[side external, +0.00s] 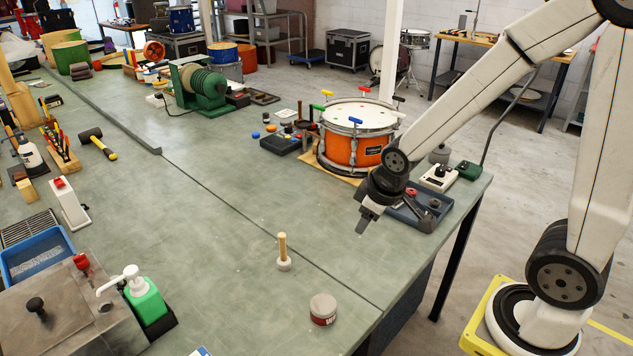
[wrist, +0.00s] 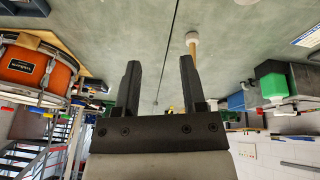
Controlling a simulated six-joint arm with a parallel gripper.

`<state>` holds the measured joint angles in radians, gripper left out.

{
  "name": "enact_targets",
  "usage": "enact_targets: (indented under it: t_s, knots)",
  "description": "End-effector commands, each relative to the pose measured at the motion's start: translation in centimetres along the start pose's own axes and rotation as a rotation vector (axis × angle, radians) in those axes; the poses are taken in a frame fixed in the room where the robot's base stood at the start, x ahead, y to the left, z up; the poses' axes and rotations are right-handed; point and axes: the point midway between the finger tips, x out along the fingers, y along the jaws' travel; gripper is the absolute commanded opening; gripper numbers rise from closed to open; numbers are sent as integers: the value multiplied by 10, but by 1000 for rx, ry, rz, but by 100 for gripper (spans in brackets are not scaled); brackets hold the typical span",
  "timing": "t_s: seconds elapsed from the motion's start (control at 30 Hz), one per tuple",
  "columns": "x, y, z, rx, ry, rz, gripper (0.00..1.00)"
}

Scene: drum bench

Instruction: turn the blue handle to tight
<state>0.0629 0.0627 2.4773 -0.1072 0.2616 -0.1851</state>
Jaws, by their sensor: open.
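The orange snare drum (side external: 337,150) stands on a wooden board near the bench's right edge, with coloured T-handles around its rim. The blue handle (side external: 355,120) is at the rim's near side, facing the camera. My gripper (side external: 364,222) is in front of the drum, above the bench and apart from the handle, pointing down. In the wrist view my gripper (wrist: 157,65) has its two fingers apart with nothing between them.
A grey tray with tools (side external: 424,212) lies right of my gripper. A dark block (side external: 281,144) and small parts lie left of the drum. A wooden-handled mallet (side external: 283,252) and a lidded jar (side external: 323,309) stand nearer. The middle of the bench is mostly clear.

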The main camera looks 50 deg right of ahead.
Motion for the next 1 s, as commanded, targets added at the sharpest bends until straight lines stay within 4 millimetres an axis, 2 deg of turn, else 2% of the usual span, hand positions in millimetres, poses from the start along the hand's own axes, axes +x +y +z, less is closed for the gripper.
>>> enact_targets:
  t_s: [0.3,0.5,0.7,1.0]
  knots:
    - [15,87,-72,-534,167,199,53]
    - [20,145,-109,-903,225,359,53]
    - [24,200,-135,-1274,237,533,53]
    - [30,278,-152,-1830,176,802,53]
